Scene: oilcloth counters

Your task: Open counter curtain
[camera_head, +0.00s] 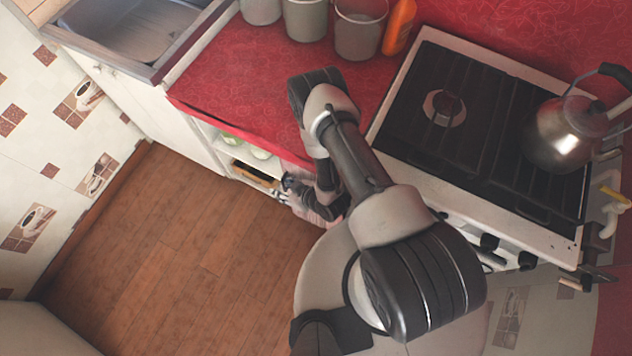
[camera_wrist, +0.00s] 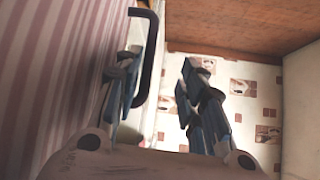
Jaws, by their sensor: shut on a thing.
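The counter curtain (camera_wrist: 50,70), pink and white striped, fills the left of the wrist view. A dark bar-shaped handle (camera_wrist: 157,45) stands at its edge. My gripper (camera_wrist: 160,62) has one finger beside the curtain and the other to the right, with the handle between them. It is shut on the handle, though the contact itself is not clear. In the head view my gripper (camera_head: 286,188) is low at the front of the red counter (camera_head: 240,75). My arm hides most of the curtain there. To the left, open shelves (camera_head: 240,160) show with dishes on them.
A stove (camera_head: 450,110) with a metal kettle (camera_head: 565,135) stands right of my arm. Several grey pots (camera_head: 305,18) and an orange bottle (camera_head: 399,25) stand at the counter's back. A sink (camera_head: 135,35) is at upper left. The wooden floor (camera_head: 170,250) is clear.

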